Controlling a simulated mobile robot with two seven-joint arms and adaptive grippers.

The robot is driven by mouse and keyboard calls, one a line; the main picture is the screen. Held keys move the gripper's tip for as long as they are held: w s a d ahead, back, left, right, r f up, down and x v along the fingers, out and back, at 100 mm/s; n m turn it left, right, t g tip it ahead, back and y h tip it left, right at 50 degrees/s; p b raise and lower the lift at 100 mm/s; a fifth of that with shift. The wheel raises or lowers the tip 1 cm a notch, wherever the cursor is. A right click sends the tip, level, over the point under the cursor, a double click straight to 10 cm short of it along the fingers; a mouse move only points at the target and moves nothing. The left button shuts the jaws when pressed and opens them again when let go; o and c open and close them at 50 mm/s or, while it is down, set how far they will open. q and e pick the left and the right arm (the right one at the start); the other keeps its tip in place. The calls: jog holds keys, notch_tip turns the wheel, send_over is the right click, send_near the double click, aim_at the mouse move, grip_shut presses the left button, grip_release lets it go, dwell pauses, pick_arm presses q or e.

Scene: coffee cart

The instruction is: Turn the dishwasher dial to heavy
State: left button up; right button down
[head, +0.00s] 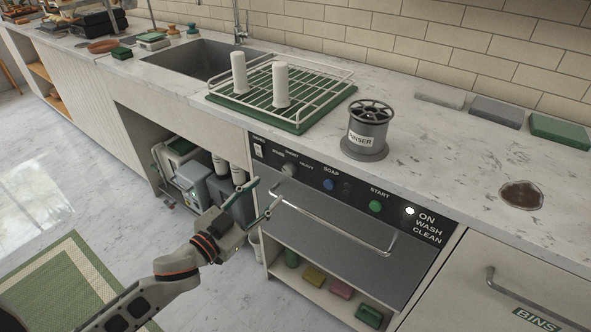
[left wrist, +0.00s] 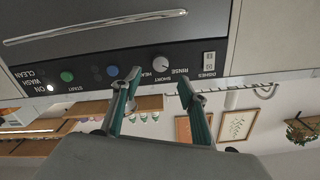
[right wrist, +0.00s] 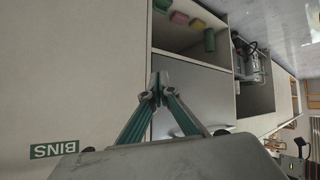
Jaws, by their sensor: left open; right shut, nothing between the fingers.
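The dishwasher dial (head: 289,169) is a grey round knob on the dark control panel, near the labels RINSE, SHORT and HEAVY. It also shows in the left wrist view (left wrist: 159,64), where the picture is upside down. I cannot read which label it points to. My left gripper (head: 268,190) is open, in front of the panel and just left of and below the dial. In the left wrist view its fingertips (left wrist: 158,82) lie on either side of the dial in the picture, apparently not touching it. My right gripper (right wrist: 158,88) is shut and empty, facing the cabinet front.
The panel also has a rocker switch (head: 257,150), a blue SOAP button (head: 328,185), a green START button (head: 375,206) and a lit ON lamp (head: 409,211). A door handle bar (head: 335,222) sticks out below. A rinser (head: 366,135) and rack (head: 300,118) stand on the counter.

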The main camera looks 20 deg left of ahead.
aim_at(287, 172)
pick_arm(q)
jog(key=shift+x, duration=3.9)
jog(key=shift+r, duration=0.1)
jog(key=c, duration=1.1)
